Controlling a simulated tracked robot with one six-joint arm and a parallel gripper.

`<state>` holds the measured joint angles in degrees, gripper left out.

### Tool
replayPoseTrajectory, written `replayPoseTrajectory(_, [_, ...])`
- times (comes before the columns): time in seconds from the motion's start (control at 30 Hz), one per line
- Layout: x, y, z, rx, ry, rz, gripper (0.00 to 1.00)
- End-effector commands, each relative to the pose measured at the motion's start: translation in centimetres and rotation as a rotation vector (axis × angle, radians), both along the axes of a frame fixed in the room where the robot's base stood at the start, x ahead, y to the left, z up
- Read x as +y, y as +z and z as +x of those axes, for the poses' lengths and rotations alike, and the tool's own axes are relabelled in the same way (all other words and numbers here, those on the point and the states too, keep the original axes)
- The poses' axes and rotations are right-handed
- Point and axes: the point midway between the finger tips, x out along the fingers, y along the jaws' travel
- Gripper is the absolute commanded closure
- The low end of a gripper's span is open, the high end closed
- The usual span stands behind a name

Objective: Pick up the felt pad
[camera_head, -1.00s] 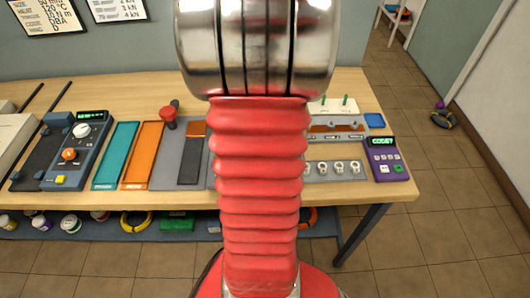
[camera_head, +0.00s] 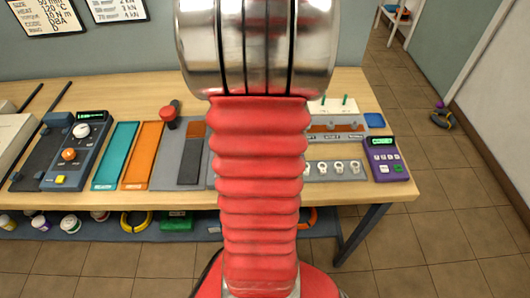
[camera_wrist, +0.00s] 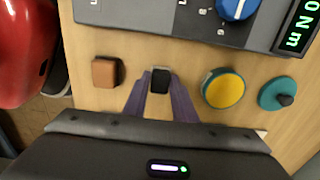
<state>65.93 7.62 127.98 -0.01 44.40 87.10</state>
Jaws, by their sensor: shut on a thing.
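In the head view my gripper and the pad do not show, and my red arm covers the middle of the bench.
A brown block (camera_wrist: 105,72) lies left of the pad. A yellow disc with a teal rim (camera_wrist: 223,89) and a teal disc with a dark knob (camera_wrist: 277,94) lie right. A grey device with a blue dial (camera_wrist: 237,5) stands above them. The bench (camera_head: 343,192) carries several trays.

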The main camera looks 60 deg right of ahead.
Motion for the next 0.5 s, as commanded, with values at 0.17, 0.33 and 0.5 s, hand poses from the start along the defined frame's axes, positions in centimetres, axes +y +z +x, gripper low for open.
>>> replayPoseTrajectory(0.17, [0.0,0.0,0.0,0.0,0.0,0.0,0.97])
replayPoseTrajectory(0.33, [0.0,0.0,0.0,0.0,0.0,0.0,0.97])
replayPoseTrajectory(0.5, [-0.04,0.41,0.02,0.0,0.0,-0.001,0.97])
